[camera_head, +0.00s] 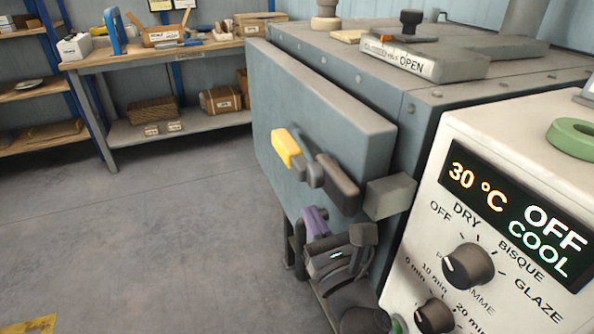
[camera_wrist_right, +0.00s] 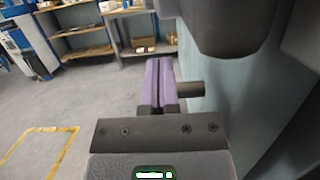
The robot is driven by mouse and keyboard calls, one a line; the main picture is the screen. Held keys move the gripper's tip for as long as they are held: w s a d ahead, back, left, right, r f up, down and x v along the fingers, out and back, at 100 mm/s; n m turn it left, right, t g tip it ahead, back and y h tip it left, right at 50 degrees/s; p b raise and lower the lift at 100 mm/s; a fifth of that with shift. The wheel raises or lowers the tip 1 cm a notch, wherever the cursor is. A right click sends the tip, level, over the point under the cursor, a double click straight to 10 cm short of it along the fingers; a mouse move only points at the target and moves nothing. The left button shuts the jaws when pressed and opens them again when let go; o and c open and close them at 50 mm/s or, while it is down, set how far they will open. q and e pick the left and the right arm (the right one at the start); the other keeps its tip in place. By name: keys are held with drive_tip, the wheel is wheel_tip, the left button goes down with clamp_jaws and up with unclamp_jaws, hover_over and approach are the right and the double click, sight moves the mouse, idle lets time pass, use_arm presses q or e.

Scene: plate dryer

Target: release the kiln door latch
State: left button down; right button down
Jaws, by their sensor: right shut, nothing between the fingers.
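The grey kiln door (camera_head: 300,115) appears closed against the kiln body. Its latch has a yellow grip (camera_head: 287,147) at the left end, a round pivot and a dark bar (camera_head: 338,182) running toward a grey block (camera_head: 391,195) at the door's right edge. My right gripper (camera_head: 315,220), with purple fingers, is below the latch and close to the door face. Its fingers (camera_wrist_right: 159,82) are pressed together and empty in the right wrist view. A dark part looms above them there, and a dark stub sits beside them; I cannot tell which latch parts these are. My left gripper is not in view.
A white control panel (camera_head: 470,160) with dials reads 30 °C, OFF, COOL. A wooden workbench (camera_head: 180,52) and shelves stand behind. The floor left of the kiln is clear.

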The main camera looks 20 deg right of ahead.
sight(302, 155)
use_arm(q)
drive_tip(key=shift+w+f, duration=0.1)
use_arm(e)
drive_tip(key=x, duration=0.9)
drive_tip(key=shift+w+r, duration=0.2)
drive_tip(key=shift+w, duration=0.2)
drive_tip(key=shift+a, duration=0.1)
